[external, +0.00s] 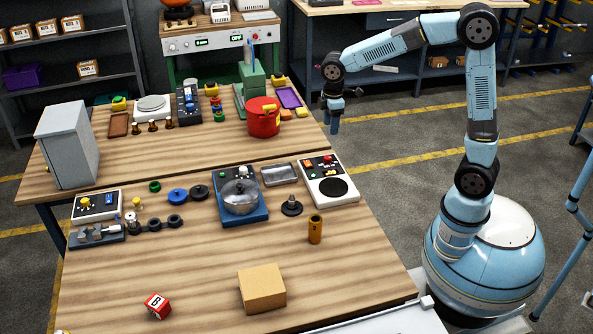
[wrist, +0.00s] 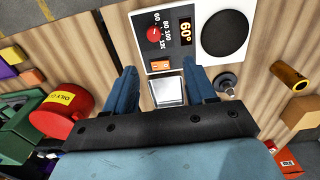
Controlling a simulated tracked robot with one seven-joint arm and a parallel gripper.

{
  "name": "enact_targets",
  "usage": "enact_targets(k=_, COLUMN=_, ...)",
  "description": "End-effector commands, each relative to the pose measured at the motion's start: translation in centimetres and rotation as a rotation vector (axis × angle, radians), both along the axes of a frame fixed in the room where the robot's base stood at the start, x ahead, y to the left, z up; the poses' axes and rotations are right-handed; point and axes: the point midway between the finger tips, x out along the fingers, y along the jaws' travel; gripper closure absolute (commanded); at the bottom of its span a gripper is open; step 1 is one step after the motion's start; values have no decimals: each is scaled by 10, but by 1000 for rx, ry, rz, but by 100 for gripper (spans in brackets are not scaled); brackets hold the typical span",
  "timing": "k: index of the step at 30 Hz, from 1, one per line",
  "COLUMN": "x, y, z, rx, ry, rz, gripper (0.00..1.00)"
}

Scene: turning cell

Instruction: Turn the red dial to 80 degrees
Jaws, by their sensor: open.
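The red dial (wrist: 153,34) sits on the dark panel of a white hotplate unit (wrist: 242,62) with a round black plate. Printed numbers surround the dial, and a display (wrist: 186,31) beside it reads 60°. An orange switch (wrist: 160,67) is on the same panel. In the external view the unit (external: 345,197) stands at the right edge of the table. My gripper (wrist: 162,72) is open and empty, its fingers wide apart. It is above the table edge, apart from the dial. In the external view my gripper (external: 335,120) hangs high beside the table.
A dark round-based part (external: 291,207) and a brass cylinder (external: 315,229) stand nearby. A lidded pot (external: 241,192) is on a blue base. A red can (external: 263,118) stands on the rear table.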

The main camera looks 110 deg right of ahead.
Motion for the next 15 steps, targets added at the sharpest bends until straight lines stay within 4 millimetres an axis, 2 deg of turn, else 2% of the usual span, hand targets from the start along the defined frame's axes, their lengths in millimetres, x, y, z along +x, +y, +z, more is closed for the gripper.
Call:
enact_targets(k=3, x=1, y=-13, z=-7, rx=13, ry=6, rz=-3, gripper=45)
enact_targets(k=8, x=1, y=-16, z=-15, rx=17, ry=9, rz=-1, gripper=45)
enact_targets(k=15, x=0, y=-15, z=-50, rx=19, ry=10, rz=-1, gripper=45)
